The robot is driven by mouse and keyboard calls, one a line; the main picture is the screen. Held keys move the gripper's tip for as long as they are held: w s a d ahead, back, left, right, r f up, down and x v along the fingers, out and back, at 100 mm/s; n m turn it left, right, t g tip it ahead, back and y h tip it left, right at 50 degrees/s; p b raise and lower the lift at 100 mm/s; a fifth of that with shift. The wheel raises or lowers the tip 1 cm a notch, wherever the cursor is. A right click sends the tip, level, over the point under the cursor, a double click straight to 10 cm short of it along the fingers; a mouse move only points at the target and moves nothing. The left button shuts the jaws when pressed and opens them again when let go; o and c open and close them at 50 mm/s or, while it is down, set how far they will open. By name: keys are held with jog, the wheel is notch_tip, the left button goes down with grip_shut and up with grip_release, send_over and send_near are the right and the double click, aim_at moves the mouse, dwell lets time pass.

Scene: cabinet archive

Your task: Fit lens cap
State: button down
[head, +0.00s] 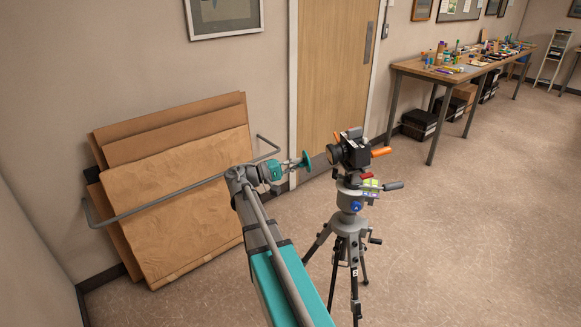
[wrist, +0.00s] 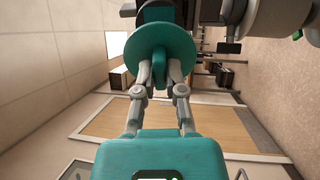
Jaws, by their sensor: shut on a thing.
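The lens cap is a teal disc (head: 307,159) with a knob, held upright on edge; it also shows in the wrist view (wrist: 130,50). My gripper (head: 298,163) is shut on its knob, with both fingertips meeting behind the disc in the wrist view (wrist: 160,78). A black camera (head: 357,152) sits on a tripod (head: 348,222). Its round lens (head: 333,154) points left towards the cap, and a small gap shows between them in the head view. In the wrist view the cap hides most of the camera, so I cannot tell how well they line up.
Orange handles (head: 381,152) stick out from the camera's right. Large brown boards (head: 180,190) lean in a metal rack at left. A wooden door (head: 335,75) stands behind. A cluttered table (head: 470,67) is at back right. The floor at right is clear.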

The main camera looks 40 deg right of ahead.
aim_at(329, 155)
dwell(0.3)
jog(key=shift+p+x, duration=0.4)
jog(key=shift+x, duration=2.4)
jog(key=shift+s+d+r, duration=0.15)
jog(key=shift+s+d, duration=0.05)
jog(key=shift+d, duration=0.45)
jog(key=c, duration=0.6)
grip_release()
jog(key=shift+c, duration=0.2)
jog(key=o, duration=0.5)
jog(key=shift+w+a, duration=0.1)
jog(key=shift+a, duration=0.1)
